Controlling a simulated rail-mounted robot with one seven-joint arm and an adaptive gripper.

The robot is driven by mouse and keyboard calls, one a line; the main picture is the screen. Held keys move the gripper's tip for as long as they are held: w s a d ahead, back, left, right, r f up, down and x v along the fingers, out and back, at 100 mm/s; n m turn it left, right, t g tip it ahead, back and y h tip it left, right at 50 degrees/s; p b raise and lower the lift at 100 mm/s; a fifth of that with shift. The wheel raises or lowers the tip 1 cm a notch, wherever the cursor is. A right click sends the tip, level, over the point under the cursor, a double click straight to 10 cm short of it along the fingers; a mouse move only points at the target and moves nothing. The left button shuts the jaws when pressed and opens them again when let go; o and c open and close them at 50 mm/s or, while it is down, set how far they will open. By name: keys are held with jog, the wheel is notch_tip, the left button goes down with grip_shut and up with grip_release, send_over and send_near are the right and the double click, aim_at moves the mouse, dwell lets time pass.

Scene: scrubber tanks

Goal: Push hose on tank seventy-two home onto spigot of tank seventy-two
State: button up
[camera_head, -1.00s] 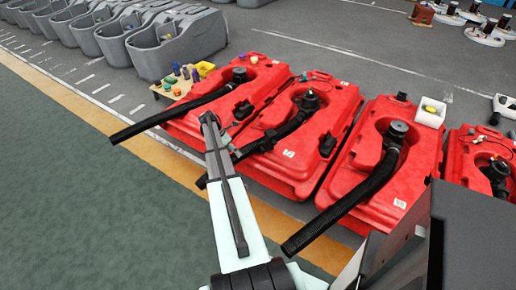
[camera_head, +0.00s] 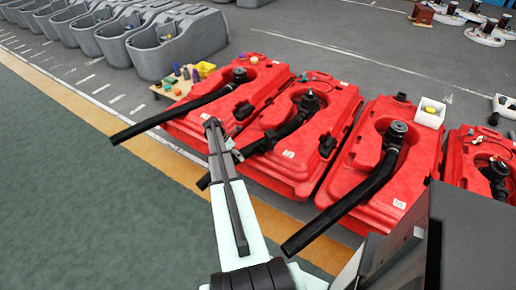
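Several red tanks stand in a row, and I cannot read a number on any, so I cannot tell which is seventy-two. The left tank (camera_head: 262,88) has a long black hose (camera_head: 172,117) sticking out past its front edge. The second tank (camera_head: 298,180) has a black hose (camera_head: 288,130) running down its recess, partly hidden behind my arm. The third tank (camera_head: 413,180) has a long black hose (camera_head: 340,209) hanging out in front. My gripper (camera_head: 213,124) is over the left tank's front part, near the second tank's hose. Its fingers are too small to read.
A small wooden board with bottles (camera_head: 176,82) stands left of the tanks. Grey tanks (camera_head: 175,45) line the back left. The green floor at front left is clear.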

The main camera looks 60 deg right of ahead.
aim_at(244, 149)
jog(key=shift+s, duration=0.1)
jog(key=shift+s+a+r+t+h+b, duration=0.1)
jog(key=shift+s+a+t+h+b, duration=0.15)
jog(key=shift+t, duration=0.3)
jog(key=shift+s+a+t+h+b, duration=0.15)
jog(key=shift+s+t, duration=0.2)
jog(key=shift+t, duration=0.2)
jog(key=shift+s+d+m+t, duration=0.1)
jog(key=shift+m+t, duration=0.2)
jog(key=shift+t, duration=0.2)
jog(key=shift+d+t+h+b, duration=0.1)
jog(key=shift+t+h+b, duration=0.2)
jog(key=shift+t+b, duration=0.1)
jog(key=shift+w, duration=0.2)
jog(key=shift+d, duration=0.1)
jog(key=shift+r+p, duration=0.15)
jog(key=shift+p, duration=0.4)
jog(key=shift+s+d+p, duration=0.15)
jog(key=shift+d+p, duration=0.25)
jog(key=shift+d, duration=0.75)
jog(key=shift+s+d+p, duration=0.1)
jog(key=shift+d+p, duration=0.3)
jog(key=shift+d, duration=0.75)
jog(key=shift+s+d+p, duration=0.1)
jog(key=shift+d+p, duration=0.05)
jog(key=shift+p, duration=0.55)
